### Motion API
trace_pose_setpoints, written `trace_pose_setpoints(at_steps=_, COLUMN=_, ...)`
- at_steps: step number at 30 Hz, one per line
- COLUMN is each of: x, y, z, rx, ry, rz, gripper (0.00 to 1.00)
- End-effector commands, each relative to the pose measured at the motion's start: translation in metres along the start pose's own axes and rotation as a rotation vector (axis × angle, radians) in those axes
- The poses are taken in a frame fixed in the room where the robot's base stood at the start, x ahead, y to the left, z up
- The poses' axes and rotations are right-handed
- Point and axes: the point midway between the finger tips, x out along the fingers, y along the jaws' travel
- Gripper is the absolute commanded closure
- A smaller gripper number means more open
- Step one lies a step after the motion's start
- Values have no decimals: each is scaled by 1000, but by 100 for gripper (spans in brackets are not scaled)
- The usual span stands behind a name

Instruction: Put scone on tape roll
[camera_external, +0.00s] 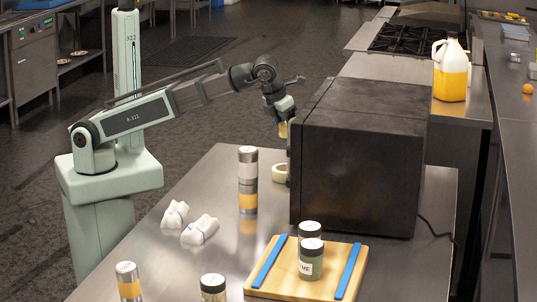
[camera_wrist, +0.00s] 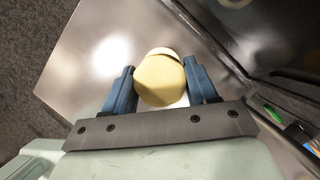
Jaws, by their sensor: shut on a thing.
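The scone is a pale yellow round piece, held in my gripper (camera_external: 284,122) above the steel table in the external view (camera_external: 283,130). In the wrist view my gripper (camera_wrist: 161,84) has its blue fingers on both sides of the scone (camera_wrist: 159,81). The tape roll (camera_external: 279,173) is a cream ring lying on the table below the scone, with a visible gap between them. Its right part is hidden behind the dark box. In the wrist view only a pale edge of the tape roll (camera_wrist: 164,51) shows past the scone.
A large dark box (camera_external: 356,165) stands close to the right of my gripper. A stacked tin (camera_external: 248,178) stands in front on the left, near two white wrapped objects (camera_external: 198,230). A wooden board (camera_external: 335,259) carries jars (camera_external: 311,262) and blue strips.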

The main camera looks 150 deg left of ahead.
Motion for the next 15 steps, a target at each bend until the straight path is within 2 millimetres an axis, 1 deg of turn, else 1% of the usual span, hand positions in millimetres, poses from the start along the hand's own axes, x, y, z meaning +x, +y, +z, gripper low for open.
trace_pose_setpoints(at_steps=3, x=0, y=5, z=-2, rx=-77, ry=0, rz=33, gripper=73)
trace_pose_setpoints(at_steps=8, x=1, y=7, z=-4, rx=-132, ry=1, rz=56, gripper=73)
trace_pose_setpoints(at_steps=11, x=7, y=7, z=-7, rx=-143, ry=1, rz=60, gripper=73)
trace_pose_setpoints(at_steps=15, x=23, y=8, z=-14, rx=-142, ry=2, rz=61, gripper=73)
